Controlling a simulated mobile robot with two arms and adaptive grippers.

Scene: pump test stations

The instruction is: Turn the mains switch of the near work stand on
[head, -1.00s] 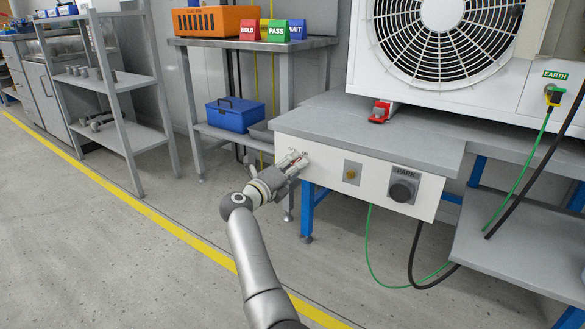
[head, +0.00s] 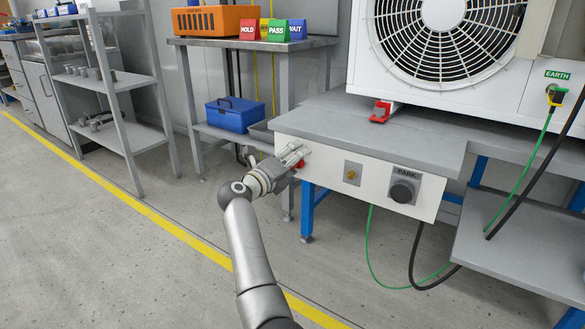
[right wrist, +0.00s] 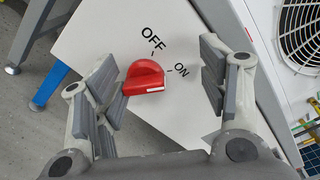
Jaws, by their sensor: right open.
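The red mains switch (right wrist: 145,77) is on the white front panel (right wrist: 95,38) of the near work stand, beside printed OFF and ON labels. The white mark on its handle is at the right end, on the ON side. A bit of the switch shows in the head view (head: 299,165), mostly hidden by my right gripper (head: 292,154). In the right wrist view my right gripper (right wrist: 163,85) is open, its fingers either side of the switch. The left finger is close to the switch; I cannot tell if they touch. My left gripper is not in view.
The panel also has a yellowish button (head: 351,174) and a black PARK knob (head: 402,191). A large fan unit (head: 435,45) stands on the grey stand top (head: 350,125). Green and black cables hang at the right. A shelf with a blue toolbox (head: 235,115) is behind.

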